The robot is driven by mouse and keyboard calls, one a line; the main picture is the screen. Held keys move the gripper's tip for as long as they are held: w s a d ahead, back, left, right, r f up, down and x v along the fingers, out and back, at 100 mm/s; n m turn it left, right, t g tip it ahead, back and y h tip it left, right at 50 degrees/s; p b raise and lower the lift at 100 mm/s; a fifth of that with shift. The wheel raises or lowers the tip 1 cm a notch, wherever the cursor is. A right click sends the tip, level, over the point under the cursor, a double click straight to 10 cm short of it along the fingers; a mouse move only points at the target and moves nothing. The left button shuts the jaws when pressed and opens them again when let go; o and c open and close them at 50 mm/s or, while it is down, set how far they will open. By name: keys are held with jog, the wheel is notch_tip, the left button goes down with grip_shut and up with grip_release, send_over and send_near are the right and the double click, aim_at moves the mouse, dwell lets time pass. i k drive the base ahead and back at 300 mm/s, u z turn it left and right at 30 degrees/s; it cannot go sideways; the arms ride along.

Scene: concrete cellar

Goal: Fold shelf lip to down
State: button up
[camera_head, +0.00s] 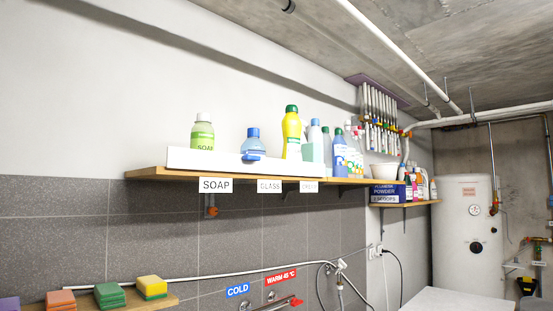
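The white shelf lip (215,159) stands upright along the front edge of the wooden shelf (150,173) on the left wall. It hides the lower parts of the bottles behind it. A small blue piece (253,157) shows at the lip, below the blue-capped bottle; I cannot tell if it is fixed to the lip. White tags reading SOAP (215,185), GLASS (269,186) and a third, unclear word hang below the shelf edge. My gripper is not in view.
A green-labelled soap bottle (202,132), a blue bottle (253,143) and a yellow bottle (292,133) stand behind the lip. Sponges (151,287) lie on a lower ledge. A white tank (468,230) stands at right. The space before the shelf looks clear.

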aim_at(179, 158)
jog(key=u, duration=0.05)
jog(key=i, duration=1)
jog(key=z, duration=0.05)
